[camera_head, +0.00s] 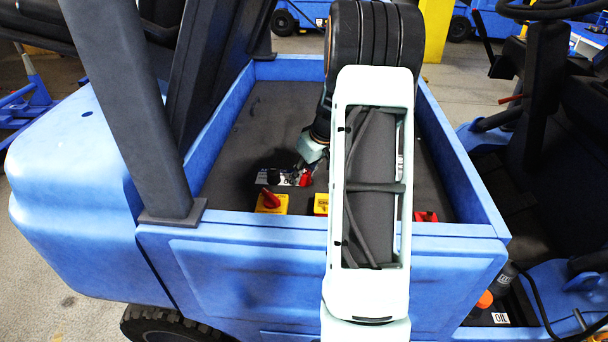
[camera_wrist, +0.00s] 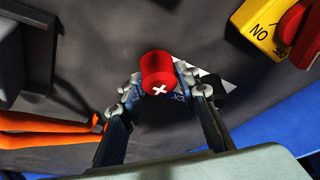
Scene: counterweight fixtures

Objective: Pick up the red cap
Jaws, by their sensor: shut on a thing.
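The red cap (camera_wrist: 158,70) is round, with a white plus mark on it, and sits between my fingertips in the wrist view. My gripper (camera_wrist: 164,92) is shut on it, one grey finger on each side. In the head view the red cap (camera_head: 306,179) shows small, beside a white and dark label on the dark tray floor. My gripper (camera_head: 297,171) is there too, partly hidden by my arm. Whether the cap is clear of the surface below it cannot be told.
A yellow switch box with a red knob (camera_head: 270,202) stands left of my arm; another yellow box (camera_head: 321,204) is partly hidden. A red part (camera_head: 426,216) is to the right. Blue walls (camera_head: 320,229) enclose the tray. Orange cables (camera_wrist: 50,123) run at left in the wrist view.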

